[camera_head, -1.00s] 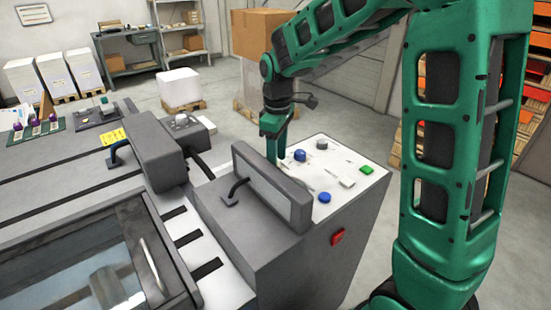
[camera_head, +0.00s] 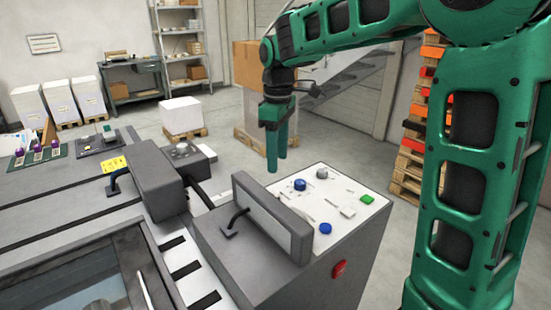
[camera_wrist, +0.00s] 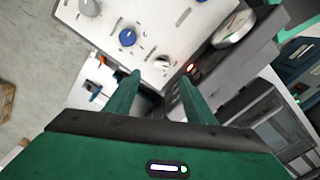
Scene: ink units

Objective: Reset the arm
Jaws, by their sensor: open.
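My gripper (camera_head: 277,168) is green and hangs from my arm, pointing down, above the far left corner of the white control panel (camera_head: 345,188). It is empty. In the wrist view the two fingers of my gripper (camera_wrist: 158,78) stand apart with nothing between them. The panel (camera_wrist: 160,20) lies beyond the fingertips, with a blue knob (camera_wrist: 127,37) and a grey knob (camera_wrist: 90,7) on it. In the head view a blue knob (camera_head: 299,185), a blue button (camera_head: 325,228) and a green button (camera_head: 367,198) show on the panel.
A grey raised cover with a black handle (camera_head: 272,220) stands left of the panel. A red switch (camera_head: 339,268) is on the cabinet's side. A cardboard box (camera_head: 258,66) and stacked pallets (camera_head: 411,160) stand behind. The air above the panel is clear.

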